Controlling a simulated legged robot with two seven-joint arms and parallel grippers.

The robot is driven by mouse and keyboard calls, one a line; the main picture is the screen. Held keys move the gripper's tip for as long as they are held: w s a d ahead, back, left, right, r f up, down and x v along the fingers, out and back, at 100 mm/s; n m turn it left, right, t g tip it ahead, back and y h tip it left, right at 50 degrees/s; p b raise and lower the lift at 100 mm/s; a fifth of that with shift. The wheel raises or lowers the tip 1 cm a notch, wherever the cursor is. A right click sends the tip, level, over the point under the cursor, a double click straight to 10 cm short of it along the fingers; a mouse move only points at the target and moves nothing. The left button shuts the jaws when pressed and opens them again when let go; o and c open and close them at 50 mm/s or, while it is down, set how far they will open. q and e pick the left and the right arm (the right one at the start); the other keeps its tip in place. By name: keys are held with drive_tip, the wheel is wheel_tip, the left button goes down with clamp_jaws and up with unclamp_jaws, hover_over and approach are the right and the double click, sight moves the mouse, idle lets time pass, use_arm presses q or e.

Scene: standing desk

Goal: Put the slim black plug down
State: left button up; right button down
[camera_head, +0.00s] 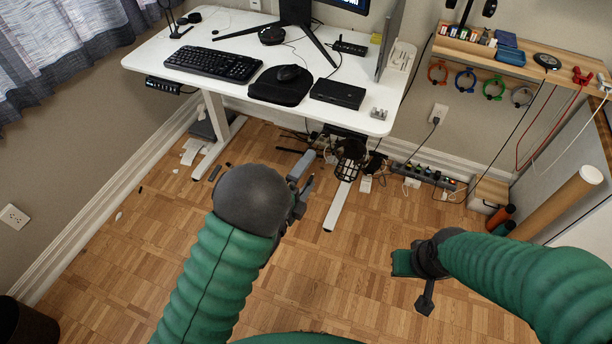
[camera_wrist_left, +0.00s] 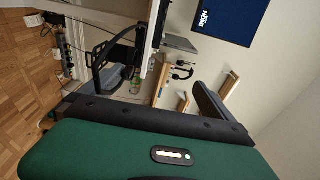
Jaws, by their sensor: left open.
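My left gripper (camera_head: 305,182) is over the floor in front of the desk, with its jaws apart. In the left wrist view its two dark fingers (camera_wrist_left: 155,85) stand wide apart and no held object shows between them. I cannot single out the slim black plug for certain.
The white desk (camera_head: 225,95) carries a keyboard (camera_head: 212,64), mouse (camera_head: 289,73) and black box (camera_head: 338,93). Cables, a black wire-cage object (camera_head: 349,169) and a desk foot (camera_head: 336,207) are near my left gripper. A cardboard tube (camera_head: 560,205) leans at right. The front floor is clear.

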use_arm(q)
drive_tip(key=shift+s+d+r, duration=0.1)
drive_tip(key=shift+d, duration=0.1)
drive_tip(key=c, duration=0.5)
drive_tip(key=shift+a, duration=0.2)
drive_tip(key=c, duration=0.9)
drive_tip(key=shift+d, duration=0.1)
clamp_jaws()
